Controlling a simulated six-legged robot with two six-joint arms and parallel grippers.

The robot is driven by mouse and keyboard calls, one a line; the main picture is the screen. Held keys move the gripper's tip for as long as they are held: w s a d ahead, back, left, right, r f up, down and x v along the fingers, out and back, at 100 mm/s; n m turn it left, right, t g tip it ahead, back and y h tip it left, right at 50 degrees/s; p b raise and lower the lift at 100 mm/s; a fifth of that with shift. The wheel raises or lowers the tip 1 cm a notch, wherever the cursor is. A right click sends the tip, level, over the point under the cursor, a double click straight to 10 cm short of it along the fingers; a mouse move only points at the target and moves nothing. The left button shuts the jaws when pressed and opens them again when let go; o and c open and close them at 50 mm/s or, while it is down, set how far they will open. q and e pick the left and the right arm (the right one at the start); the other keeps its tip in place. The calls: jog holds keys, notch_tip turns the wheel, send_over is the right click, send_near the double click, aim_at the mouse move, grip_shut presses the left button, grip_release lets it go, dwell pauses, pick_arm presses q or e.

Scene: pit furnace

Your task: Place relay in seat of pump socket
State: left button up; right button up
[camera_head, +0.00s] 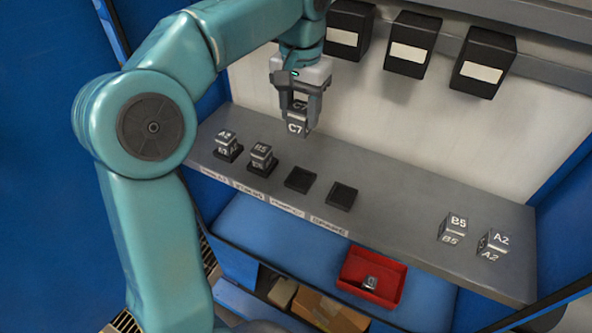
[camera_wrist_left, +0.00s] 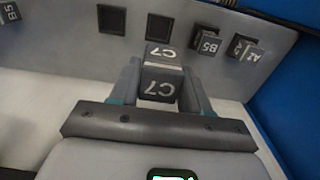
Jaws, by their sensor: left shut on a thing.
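My left gripper (camera_head: 300,100) is shut on a silver relay marked C7 (camera_head: 297,127), held upright above the back of the grey shelf. The relay also shows between the fingers in the wrist view (camera_wrist_left: 161,80). Two empty black sockets (camera_head: 300,180) (camera_head: 341,196) sit on the shelf, below and right of the gripper. They also show in the wrist view (camera_wrist_left: 111,19) (camera_wrist_left: 160,27). Two other sockets on the left hold relays, one marked A2 (camera_head: 227,145) and one B5 (camera_head: 261,157). Small labels lie along the front edge; I cannot read which is the pump. My right gripper is not in view.
Loose relays B5 (camera_head: 453,226) and A2 (camera_head: 493,243) stand at the shelf's right end. A red bin (camera_head: 396,283) with a relay inside sits below on a blue surface. Black boxes (camera_head: 411,44) hang on the back wall. The shelf's middle right is clear.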

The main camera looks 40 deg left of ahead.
pick_arm(q)
jog(key=f, duration=1.1)
jog(key=shift+w+d, duration=0.1)
jog(key=shift+d, duration=0.1)
jog(key=shift+f+b, duration=0.3)
jog(key=shift+f, duration=1.85)
jog(key=shift+f, duration=0.2)
jog(key=o, duration=1.1)
jog(key=shift+a, duration=0.1)
jog(key=shift+r, duration=0.15)
